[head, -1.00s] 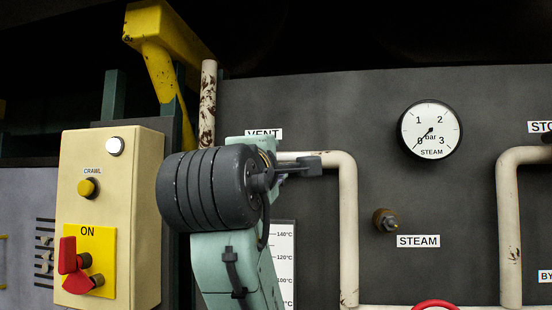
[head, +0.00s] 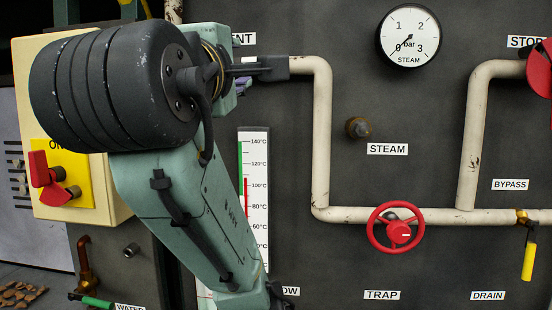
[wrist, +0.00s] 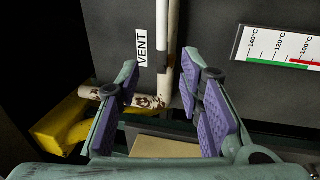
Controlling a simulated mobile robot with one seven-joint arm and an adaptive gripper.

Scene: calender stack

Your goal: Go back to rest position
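My gripper (wrist: 158,78) is open and empty in the wrist view, its purple-padded fingers apart. Behind the gap are a pale pipe (wrist: 163,45) and the VENT label (wrist: 142,48) on the dark panel. In the head view my arm rises large at the left. My gripper is mostly hidden behind it, with only a small purple patch showing near the VENT label (head: 243,39).
The panel carries white pipes (head: 322,140), a red handwheel (head: 398,228), a steam gauge (head: 408,36) and a temperature scale (head: 256,180). A cream box with a red switch (head: 48,182) stands left of my arm. A yellow part (wrist: 62,125) shows in the wrist view.

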